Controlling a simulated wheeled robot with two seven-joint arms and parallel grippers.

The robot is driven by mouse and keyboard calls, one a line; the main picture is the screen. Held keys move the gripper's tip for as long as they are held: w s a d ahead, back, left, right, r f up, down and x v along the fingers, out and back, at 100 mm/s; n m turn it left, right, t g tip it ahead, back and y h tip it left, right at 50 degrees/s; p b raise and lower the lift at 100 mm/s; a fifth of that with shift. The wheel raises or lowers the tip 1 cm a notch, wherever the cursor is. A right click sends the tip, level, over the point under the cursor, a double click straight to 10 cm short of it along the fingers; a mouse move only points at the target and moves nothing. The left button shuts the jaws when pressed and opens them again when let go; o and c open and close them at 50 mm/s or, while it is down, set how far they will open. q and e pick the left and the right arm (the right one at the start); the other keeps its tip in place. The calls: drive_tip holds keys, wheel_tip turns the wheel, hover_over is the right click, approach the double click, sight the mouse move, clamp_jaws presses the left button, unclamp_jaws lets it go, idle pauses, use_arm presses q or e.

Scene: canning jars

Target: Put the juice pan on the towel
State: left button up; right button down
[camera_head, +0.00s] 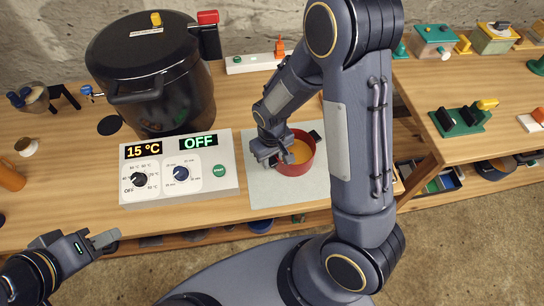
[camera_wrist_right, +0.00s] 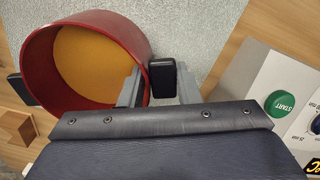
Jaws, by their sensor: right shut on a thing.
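The juice pan (camera_head: 296,168) is red with orange juice inside and black handles. It is over the right part of the pale grey-green towel (camera_head: 262,196); I cannot tell whether its base touches the cloth. My right gripper (camera_head: 272,157) is at the pan's left side. In the right wrist view the pan (camera_wrist_right: 139,30) is upright, and my right gripper (camera_wrist_right: 160,85) has its fingers on either side of a black handle (camera_wrist_right: 163,78), with the towel (camera_wrist_right: 190,25) behind. My left gripper (camera_head: 95,241) is empty at the lower left, away from the pan; its finger gap is unclear.
A control panel (camera_head: 229,180) stands left of the towel, with a large black pot (camera_head: 150,85) behind it. A white power strip (camera_head: 250,63) lies at the back. A second table (camera_head: 470,90) with small gadgets is at right. Open shelves run below the tabletop.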

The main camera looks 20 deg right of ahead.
drive_tip(key=c, duration=1.1)
unclamp_jaws()
drive_tip(key=shift+o, duration=0.2)
wheel_tip(320, 180, up, 12)
drive_tip(key=s+d+r+m+t+y, duration=0.1)
drive_tip(key=s+r, duration=0.3)
drive_tip(key=s, duration=0.4)
drive_tip(key=s+d+r+m+t+y, duration=0.1)
drive_tip(key=s+r+t, duration=0.3)
drive_tip(key=s, duration=0.4)
drive_tip(key=shift+d+r+m+t+y, duration=0.15)
drive_tip(key=shift+r+m+t+y, duration=0.15)
drive_tip(key=shift+r+m+y, duration=0.5)
drive_tip(key=shift+s+f, duration=0.1)
drive_tip(key=shift+f, duration=0.1)
